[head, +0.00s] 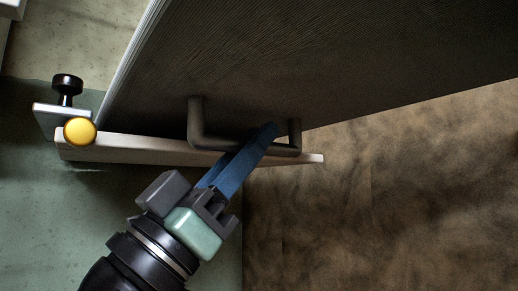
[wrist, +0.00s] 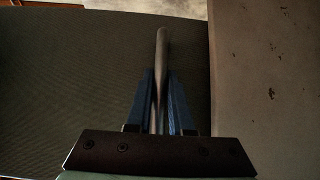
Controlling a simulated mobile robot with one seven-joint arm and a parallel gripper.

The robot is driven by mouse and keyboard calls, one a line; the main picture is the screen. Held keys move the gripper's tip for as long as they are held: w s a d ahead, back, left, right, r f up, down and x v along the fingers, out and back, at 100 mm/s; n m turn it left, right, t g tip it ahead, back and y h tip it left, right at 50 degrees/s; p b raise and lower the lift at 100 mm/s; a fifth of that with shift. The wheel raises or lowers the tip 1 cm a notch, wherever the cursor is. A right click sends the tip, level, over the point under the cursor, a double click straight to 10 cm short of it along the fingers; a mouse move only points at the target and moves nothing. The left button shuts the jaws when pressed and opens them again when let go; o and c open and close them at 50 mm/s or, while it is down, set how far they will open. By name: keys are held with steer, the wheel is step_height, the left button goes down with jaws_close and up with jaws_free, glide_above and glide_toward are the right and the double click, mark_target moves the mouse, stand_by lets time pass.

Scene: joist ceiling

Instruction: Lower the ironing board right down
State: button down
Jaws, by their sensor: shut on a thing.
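The ironing board appears as a large dark, finely ribbed panel (head: 330,60), tilted across the upper part of the head view. A dark bar handle (head: 196,118) is fixed to its lower part. My gripper (head: 268,135), with blue fingers, is shut on this handle near its right end. In the wrist view the handle (wrist: 162,50) runs up between the two blue fingers (wrist: 160,100). The dark panel (wrist: 70,70) fills the left of that view. The far side of the board is hidden.
A pale ledge (head: 150,148) runs along the panel's lower edge. A yellow knob (head: 80,131) and a black knob (head: 67,85) sit on a bracket at its left end. A brown mottled surface (head: 390,210) lies to the right and looks clear.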

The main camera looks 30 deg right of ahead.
steer(key=shift+w+f+b, duration=0.1)
steer(key=shift+f+b, duration=0.3)
steer(key=shift+f, duration=0.25)
steer(key=c, duration=0.8)
jaws_free()
steer(key=shift+r, duration=0.1)
steer(key=p+v, duration=0.2)
steer(key=v, duration=1)
steer(key=shift+p, duration=0.3)
